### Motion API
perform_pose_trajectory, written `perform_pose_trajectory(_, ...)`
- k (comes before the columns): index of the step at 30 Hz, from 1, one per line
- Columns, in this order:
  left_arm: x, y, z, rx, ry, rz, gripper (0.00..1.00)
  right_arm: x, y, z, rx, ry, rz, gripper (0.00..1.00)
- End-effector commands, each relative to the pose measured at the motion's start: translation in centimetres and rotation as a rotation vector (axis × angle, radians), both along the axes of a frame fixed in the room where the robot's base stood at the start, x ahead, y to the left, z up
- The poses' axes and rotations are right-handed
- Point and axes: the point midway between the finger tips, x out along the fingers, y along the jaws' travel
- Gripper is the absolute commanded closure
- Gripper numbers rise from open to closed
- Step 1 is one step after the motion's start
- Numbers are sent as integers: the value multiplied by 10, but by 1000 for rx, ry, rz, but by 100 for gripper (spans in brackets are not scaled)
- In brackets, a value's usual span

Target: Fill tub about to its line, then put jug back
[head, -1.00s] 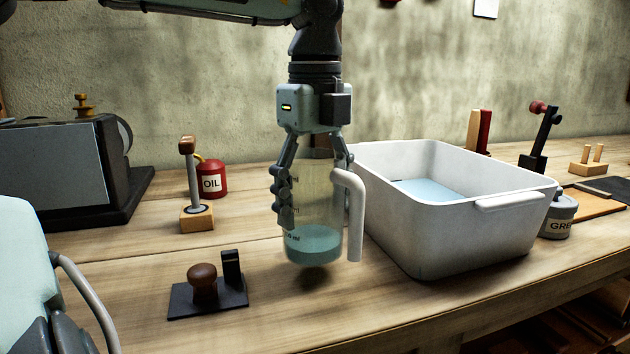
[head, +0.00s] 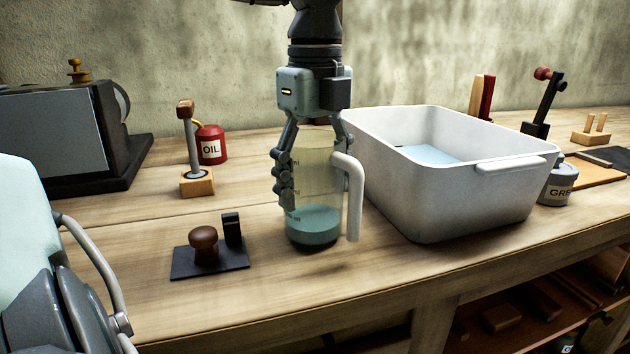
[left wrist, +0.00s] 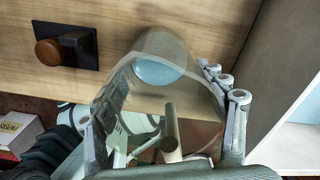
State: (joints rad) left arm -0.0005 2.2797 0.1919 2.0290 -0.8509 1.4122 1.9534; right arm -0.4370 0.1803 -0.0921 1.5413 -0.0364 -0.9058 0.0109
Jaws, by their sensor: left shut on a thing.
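The clear jug (head: 318,190) has a white handle (head: 355,195) on its right side and a little blue water in the bottom. My left gripper (head: 308,175) is shut around the jug's upper body and holds it upright. The jug's base is at or just above the bench top; I cannot tell if it touches. In the left wrist view, the jug (left wrist: 160,72) shows from above between the fingers. The white tub (head: 440,200) stands right of the jug, with blue water (head: 428,154) inside. No fill line is visible on it. My right gripper is not in view.
A dark plate with a brown knob (head: 203,243) lies left of the jug. A red oil can (head: 211,146) and a wood-based lever (head: 197,183) stand further back left. A grease tin (head: 557,188) sits right of the tub. Bare bench (head: 290,290) lies in front.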

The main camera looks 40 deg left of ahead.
Motion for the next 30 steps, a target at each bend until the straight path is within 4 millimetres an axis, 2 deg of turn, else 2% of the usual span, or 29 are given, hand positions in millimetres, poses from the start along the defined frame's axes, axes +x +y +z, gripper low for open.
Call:
perform_pose_trajectory(13,0,0,-9,1,-2,0,88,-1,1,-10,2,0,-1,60)
perform_pose_trajectory(14,0,0,-8,1,-2,0,27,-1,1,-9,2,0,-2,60)
perform_pose_trajectory(15,0,0,-8,1,-2,0,22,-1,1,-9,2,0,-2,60)
perform_pose_trajectory(20,0,0,-8,0,-2,0,4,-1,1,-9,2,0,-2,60)
perform_pose_trajectory(30,0,0,-8,0,1,0,4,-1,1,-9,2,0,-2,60)
